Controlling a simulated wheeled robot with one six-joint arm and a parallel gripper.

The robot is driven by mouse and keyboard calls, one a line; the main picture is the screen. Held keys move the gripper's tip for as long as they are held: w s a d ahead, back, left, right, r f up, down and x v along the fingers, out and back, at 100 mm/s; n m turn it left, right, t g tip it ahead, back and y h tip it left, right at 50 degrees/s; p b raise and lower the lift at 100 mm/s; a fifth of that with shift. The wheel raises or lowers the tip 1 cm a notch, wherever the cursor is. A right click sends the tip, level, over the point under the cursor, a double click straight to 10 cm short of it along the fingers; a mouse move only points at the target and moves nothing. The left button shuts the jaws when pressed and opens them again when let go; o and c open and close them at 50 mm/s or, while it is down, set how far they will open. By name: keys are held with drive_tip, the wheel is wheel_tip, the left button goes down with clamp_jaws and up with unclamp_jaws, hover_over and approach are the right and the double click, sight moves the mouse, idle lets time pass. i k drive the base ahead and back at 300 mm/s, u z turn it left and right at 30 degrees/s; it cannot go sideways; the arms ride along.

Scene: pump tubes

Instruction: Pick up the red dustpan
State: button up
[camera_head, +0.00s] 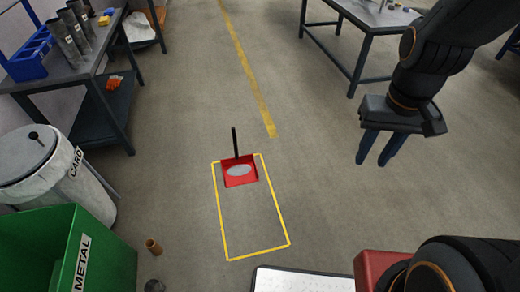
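The red dustpan (240,181) lies on the floor at the far end of a yellow outlined rectangle (286,221). Its dark handle (235,141) points away from me, and a grey oval patch shows in its pan. My gripper (377,162) hangs at the right, well to the right of the dustpan and apart from it. Its two blue-grey fingers point down with a gap between them. Nothing shows between the fingers.
A green METAL bin (112,262) and a grey CARD bin (92,193) stand at the left. Two small cylinders, one brown (153,247), lie near the green bin. Workbenches stand at upper left (60,72) and upper right (372,25). Floor between dustpan and gripper is clear.

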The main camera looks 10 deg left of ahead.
sight(237, 171)
drive_tip(key=u, duration=0.05)
drive_tip(key=i, duration=1.1)
drive_tip(key=u, duration=0.85)
drive_tip(key=i, duration=0.6)
drive_tip(key=u, duration=0.4)
